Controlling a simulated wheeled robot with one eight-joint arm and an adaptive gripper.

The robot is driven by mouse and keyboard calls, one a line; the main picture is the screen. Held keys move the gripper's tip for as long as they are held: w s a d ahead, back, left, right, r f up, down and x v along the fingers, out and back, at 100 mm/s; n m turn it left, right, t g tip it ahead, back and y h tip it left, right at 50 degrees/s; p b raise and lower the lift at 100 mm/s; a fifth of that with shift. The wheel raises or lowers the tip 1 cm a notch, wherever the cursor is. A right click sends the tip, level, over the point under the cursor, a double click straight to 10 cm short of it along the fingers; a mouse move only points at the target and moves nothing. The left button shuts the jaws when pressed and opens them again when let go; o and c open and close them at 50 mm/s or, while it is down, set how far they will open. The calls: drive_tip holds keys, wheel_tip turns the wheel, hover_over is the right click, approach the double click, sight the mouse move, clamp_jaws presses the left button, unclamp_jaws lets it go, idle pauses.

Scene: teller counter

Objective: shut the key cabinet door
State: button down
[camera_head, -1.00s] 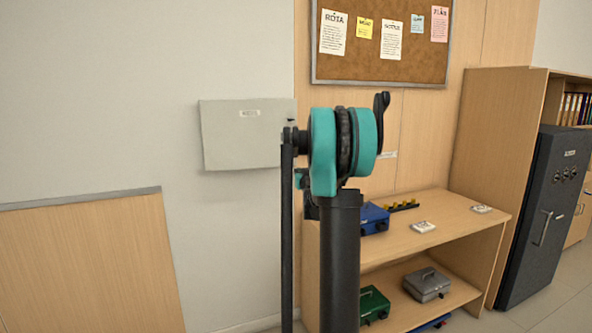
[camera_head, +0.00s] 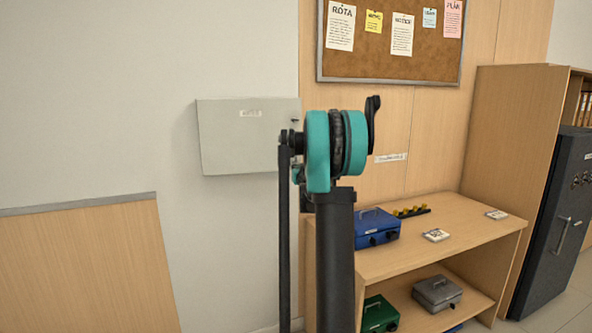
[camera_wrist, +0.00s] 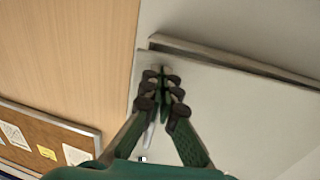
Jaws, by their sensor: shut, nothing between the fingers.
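The key cabinet (camera_head: 235,145) is a pale grey box on the white wall, left of centre in the head view. Its door carries a small label and its right side is partly behind my arm. In the wrist view the door (camera_wrist: 225,100) shows as a pale panel, with a strip of the cabinet body (camera_wrist: 235,60) along its far edge, so the door looks slightly ajar. My gripper (camera_wrist: 163,74) is shut and empty, its fingertips over the door near its left edge in that view. I cannot tell whether they touch it. The head view hides the gripper behind the arm.
A wooden shelf unit (camera_head: 470,240) with a blue cash box (camera_head: 376,228) stands right of my arm. A cork board (camera_head: 385,50) hangs above it and a dark safe (camera_head: 560,215) stands at far right. Wood panelling (camera_head: 75,260) covers the lower left wall.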

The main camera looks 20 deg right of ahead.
drive_tip(key=w+y, duration=0.1)
drive_tip(key=w, duration=0.1)
drive_tip(key=w+n+y, duration=0.1)
drive_tip(key=w, duration=0.1)
drive_tip(key=w+d+n+y, duration=0.1)
drive_tip(key=w, duration=0.2)
drive_tip(key=shift+w+r, duration=0.1)
drive_tip(key=shift+r, duration=0.05)
drive_tip(key=shift+w, duration=0.1)
idle(0.3)
